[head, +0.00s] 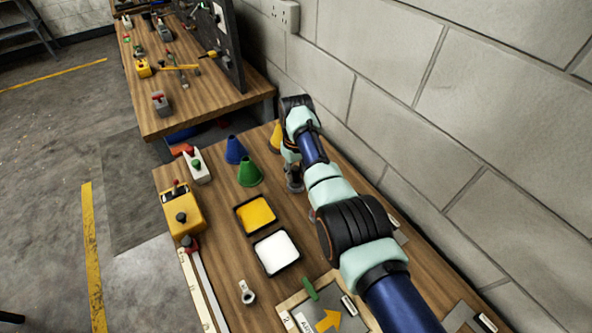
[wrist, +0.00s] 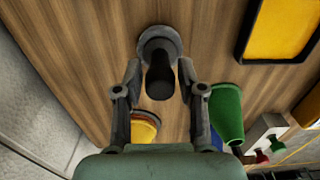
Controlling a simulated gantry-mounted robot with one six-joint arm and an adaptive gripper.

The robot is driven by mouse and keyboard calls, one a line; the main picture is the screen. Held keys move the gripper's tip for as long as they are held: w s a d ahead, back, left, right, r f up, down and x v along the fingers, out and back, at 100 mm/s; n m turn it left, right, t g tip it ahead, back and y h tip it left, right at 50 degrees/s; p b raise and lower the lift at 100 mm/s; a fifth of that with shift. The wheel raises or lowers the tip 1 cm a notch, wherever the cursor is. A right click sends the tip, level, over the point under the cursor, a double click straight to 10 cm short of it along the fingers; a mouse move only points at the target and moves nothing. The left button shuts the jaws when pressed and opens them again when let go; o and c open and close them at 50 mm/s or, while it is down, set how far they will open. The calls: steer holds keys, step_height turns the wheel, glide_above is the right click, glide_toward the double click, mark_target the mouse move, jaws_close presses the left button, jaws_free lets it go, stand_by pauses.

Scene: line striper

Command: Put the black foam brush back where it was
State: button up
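The black foam brush (wrist: 160,80) appears to be the black upright handle on a round dark grey base in the wrist view. It stands on the wooden bench top. My gripper (wrist: 160,72) is open around the handle, one finger on each side, with narrow gaps visible. In the head view my gripper (head: 293,172) is low over the bench near the wall, by the cones. The brush is largely hidden there by my arm. No marked place for the brush can be made out.
Green (head: 250,172), blue (head: 235,150) and yellow (head: 276,137) cones stand close by. A yellow paint tray (head: 238,213) and white paint tray (head: 276,252) lie left of my arm. A stencil board (head: 290,302) lies at the front. The block wall (head: 385,80) limits room at right.

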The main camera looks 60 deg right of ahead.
steer(key=shift+o, duration=0.7)
step_height(320, 180, up, 12)
steer(key=p, duration=0.2)
steer(key=shift+r+p, duration=0.2)
steer(key=shift+p, duration=0.2)
